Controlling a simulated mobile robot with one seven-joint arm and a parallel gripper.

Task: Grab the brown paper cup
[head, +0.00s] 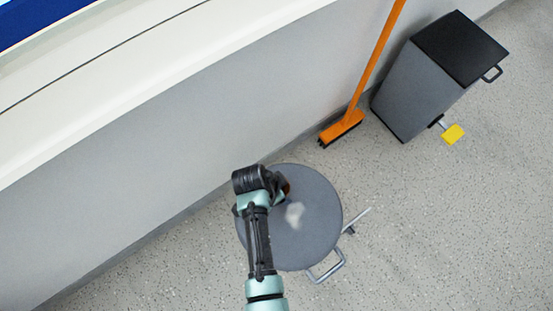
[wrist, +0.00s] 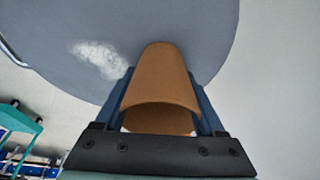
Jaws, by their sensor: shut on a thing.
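The brown paper cup (wrist: 161,80) is in the middle of the wrist view, between the two blue fingers of my gripper (wrist: 160,98). The fingers press on its sides, and my gripper is shut on it. The cup's wide open rim faces the wrist camera. In the head view only a small brownish bit of the cup (head: 286,188) shows beside my gripper (head: 280,190), and my wrist hides the rest. Both are over the upper part of a round grey table (head: 310,235). I cannot tell whether the cup touches the tabletop.
A whitish patch (head: 295,213) lies on the tabletop near the cup. An orange broom (head: 345,125) and a grey pedal bin (head: 425,80) stand by the wall. The floor at the right is clear.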

